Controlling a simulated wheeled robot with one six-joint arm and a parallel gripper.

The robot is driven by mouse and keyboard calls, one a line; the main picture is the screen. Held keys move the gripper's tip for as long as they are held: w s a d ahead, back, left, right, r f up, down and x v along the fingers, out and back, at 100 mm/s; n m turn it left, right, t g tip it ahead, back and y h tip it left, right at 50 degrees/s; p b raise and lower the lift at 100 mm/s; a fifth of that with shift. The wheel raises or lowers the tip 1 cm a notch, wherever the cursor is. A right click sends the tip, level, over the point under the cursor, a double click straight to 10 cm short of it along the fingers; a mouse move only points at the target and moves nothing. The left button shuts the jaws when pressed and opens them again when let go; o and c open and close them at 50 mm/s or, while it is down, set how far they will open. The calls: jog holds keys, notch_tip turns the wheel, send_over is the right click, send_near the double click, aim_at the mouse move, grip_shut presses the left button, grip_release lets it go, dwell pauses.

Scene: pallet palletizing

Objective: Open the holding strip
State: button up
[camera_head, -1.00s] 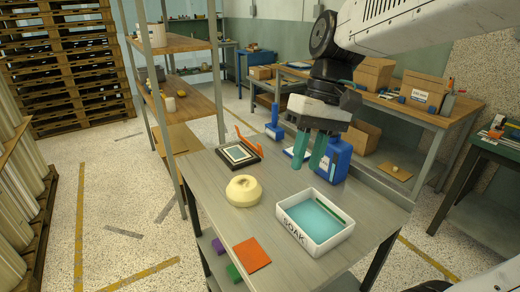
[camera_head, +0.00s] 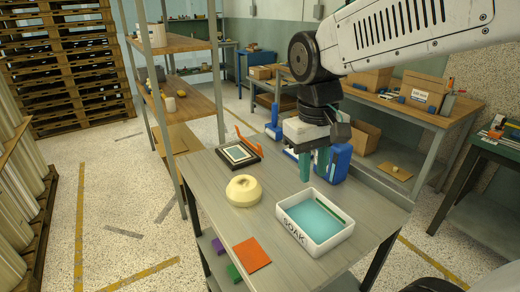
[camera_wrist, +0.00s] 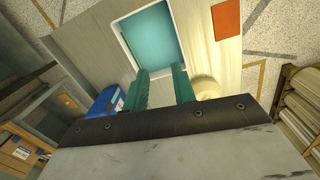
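A dark-rimmed frame (camera_head: 239,154) with a pale panel lies at the back left of the grey table. An orange strip (camera_head: 247,140) runs along its far right side and appears tilted up; I cannot tell whether it is the holding strip or if it is latched. My gripper (camera_head: 313,164) hangs over the back right of the table, right of the frame and apart from it, fingers pointing down. In the wrist view, its two teal fingers (camera_wrist: 160,86) are apart with nothing between them. The frame is not visible in the wrist view.
A white SOAK tray (camera_head: 290,224) of teal liquid stands at front right. A cream round object (camera_head: 243,190) sits left of it. A blue container (camera_head: 340,162) stands close to my gripper. An orange square (camera_head: 252,254) lies at the front.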

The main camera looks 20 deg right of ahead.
jog(key=n+h, duration=0.2)
send_over(260, 146)
jog(key=a, duration=0.1)
jog(key=a+x, duration=0.1)
jog(key=x, duration=0.4)
jog(key=shift+t, duration=0.4)
jog(key=x, duration=0.5)
jog(key=w+x, duration=0.1)
jog(key=x, duration=0.2)
jog(key=shift+a+f, duration=0.15)
jog(key=shift+a, duration=0.1)
grip_shut()
